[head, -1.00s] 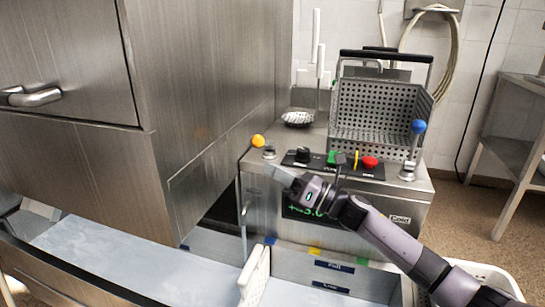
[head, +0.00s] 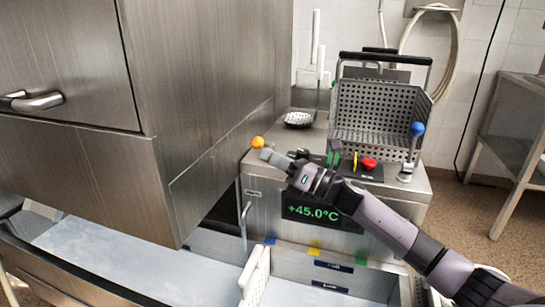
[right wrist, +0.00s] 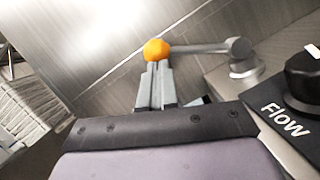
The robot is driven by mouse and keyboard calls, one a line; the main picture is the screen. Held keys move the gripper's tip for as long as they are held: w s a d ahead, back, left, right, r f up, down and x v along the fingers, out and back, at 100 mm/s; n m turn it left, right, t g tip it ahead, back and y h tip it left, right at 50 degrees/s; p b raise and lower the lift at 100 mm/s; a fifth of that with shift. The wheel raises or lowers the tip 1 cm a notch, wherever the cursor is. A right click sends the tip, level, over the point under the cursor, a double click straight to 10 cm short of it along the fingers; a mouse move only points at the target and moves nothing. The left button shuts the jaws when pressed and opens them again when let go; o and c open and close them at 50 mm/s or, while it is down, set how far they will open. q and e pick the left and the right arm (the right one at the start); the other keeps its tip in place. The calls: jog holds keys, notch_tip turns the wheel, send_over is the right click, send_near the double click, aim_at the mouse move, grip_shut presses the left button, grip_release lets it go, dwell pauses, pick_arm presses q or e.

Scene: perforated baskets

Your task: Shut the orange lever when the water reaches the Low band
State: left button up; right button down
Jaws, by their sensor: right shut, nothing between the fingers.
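The orange lever's ball knob (head: 258,142) sits at the left end of the steel unit's top. In the right wrist view the knob (right wrist: 156,50) tops a metal rod that lies sideways from a pivot on the right. My right gripper (head: 266,155) is shut and empty, its tips just beside the knob. In the right wrist view its fingertips (right wrist: 158,68) come right up under the knob; I cannot tell whether they touch. The Low band label (head: 330,287) is low on the basin wall, under another dark label (head: 333,267). The water level is hard to make out. My left gripper is out of view.
A blue-knobbed lever (head: 417,130) stands at the unit's right. A perforated basket (head: 378,110) is behind the control panel with its red knob (head: 369,164). The display (head: 312,213) reads +45.0°C. A large steel cabinet (head: 200,100) walls off the left side.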

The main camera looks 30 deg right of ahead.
pick_arm(q)
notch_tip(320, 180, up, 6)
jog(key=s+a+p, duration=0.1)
jog(key=p, duration=0.7)
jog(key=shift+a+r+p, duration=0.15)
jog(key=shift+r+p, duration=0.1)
jog(key=shift+p, duration=0.15)
pick_arm(e)
jog(key=shift+w+d+r+m+h, duration=0.4)
jog(key=shift+r+m, duration=0.35)
jog(key=shift+m, duration=0.5)
jog(key=shift+w+d+r+m+h, duration=0.15)
jog(key=shift+r+m+h, duration=0.5)
jog(key=shift+m, duration=0.55)
jog(key=shift+w+d+r+m+h, duration=0.3)
jog(key=shift+r+m, duration=0.55)
jog(key=shift+m, duration=0.4)
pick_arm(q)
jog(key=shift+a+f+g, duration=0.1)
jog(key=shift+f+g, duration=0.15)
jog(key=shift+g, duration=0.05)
pick_arm(e)
jog(key=shift+s+f, duration=0.1)
jog(key=shift+f, duration=0.05)
